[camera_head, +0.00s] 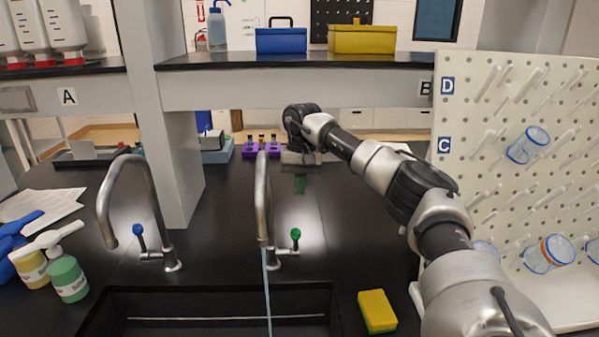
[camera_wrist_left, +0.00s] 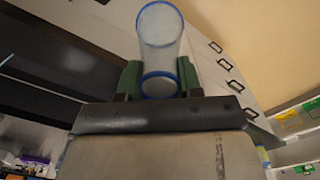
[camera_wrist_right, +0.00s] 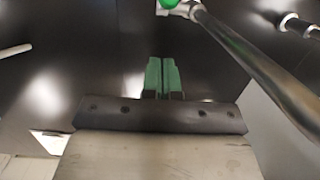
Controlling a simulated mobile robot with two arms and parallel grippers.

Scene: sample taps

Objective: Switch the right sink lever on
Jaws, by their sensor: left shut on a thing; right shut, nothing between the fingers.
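The right tap (camera_head: 263,200) is a tall metal gooseneck with a green-knobbed lever (camera_head: 295,235) at its right side. A thin pale blue stream (camera_head: 267,290) runs down from its spout. My right gripper (camera_head: 300,186) is shut and empty, above and beyond the green knob, apart from it. In the right wrist view the shut fingers (camera_wrist_right: 163,76) point toward the counter, and the green knob (camera_wrist_right: 169,3) is at the top edge. My left gripper (camera_wrist_left: 158,82) is shut on a clear blue-rimmed cup (camera_wrist_left: 160,35); it is outside the head view.
A left tap (camera_head: 107,200) has a blue-knobbed lever (camera_head: 138,230). The black sink (camera_head: 200,292) lies in front, with a yellow sponge (camera_head: 377,311) to its right. A white pegboard (camera_head: 470,130) with glassware stands at right. Soap bottles (camera_head: 67,278) stand at left.

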